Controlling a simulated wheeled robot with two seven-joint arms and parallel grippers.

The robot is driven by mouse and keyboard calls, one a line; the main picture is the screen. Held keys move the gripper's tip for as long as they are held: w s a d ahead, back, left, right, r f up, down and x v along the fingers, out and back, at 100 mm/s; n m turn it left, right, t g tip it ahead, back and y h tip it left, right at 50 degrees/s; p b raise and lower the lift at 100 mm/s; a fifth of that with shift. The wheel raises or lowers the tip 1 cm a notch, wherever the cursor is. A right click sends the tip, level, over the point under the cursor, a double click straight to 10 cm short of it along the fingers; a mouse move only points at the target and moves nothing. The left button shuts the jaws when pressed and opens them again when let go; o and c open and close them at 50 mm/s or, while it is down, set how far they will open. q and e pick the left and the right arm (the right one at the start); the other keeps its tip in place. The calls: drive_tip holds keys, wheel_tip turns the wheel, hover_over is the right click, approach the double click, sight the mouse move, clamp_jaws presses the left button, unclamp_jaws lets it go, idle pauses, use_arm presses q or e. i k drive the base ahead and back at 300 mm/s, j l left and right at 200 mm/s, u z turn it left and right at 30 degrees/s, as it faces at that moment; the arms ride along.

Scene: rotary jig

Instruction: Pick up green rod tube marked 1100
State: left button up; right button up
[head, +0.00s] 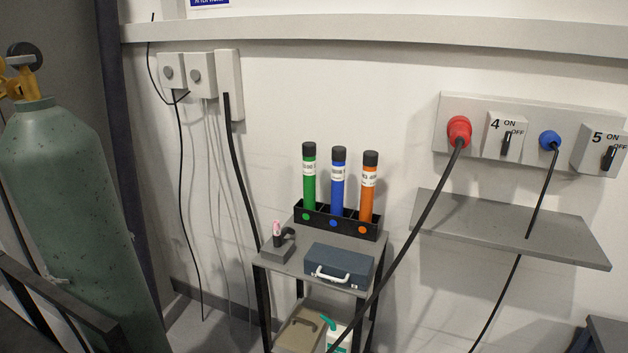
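The green rod tube (309,180) stands upright with a black cap in the left slot of a black holder (317,220). A green dot is on the holder below it. Its white label is too small to read. A blue tube (337,185) stands in the middle slot and an orange tube (369,188) in the right slot. The holder sits at the back of a small grey cart's top (288,262). Neither of my grippers shows in the head view.
A blue case (339,265) and a small dark device (279,244) stand in front of the holder. A black cable (416,210) hangs from a red plug right of the cart. A grey wall shelf (510,229) is to the right, a green gas cylinder (70,210) at left.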

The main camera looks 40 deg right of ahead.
sight(309, 149)
drive_tip(key=z, duration=1.1)
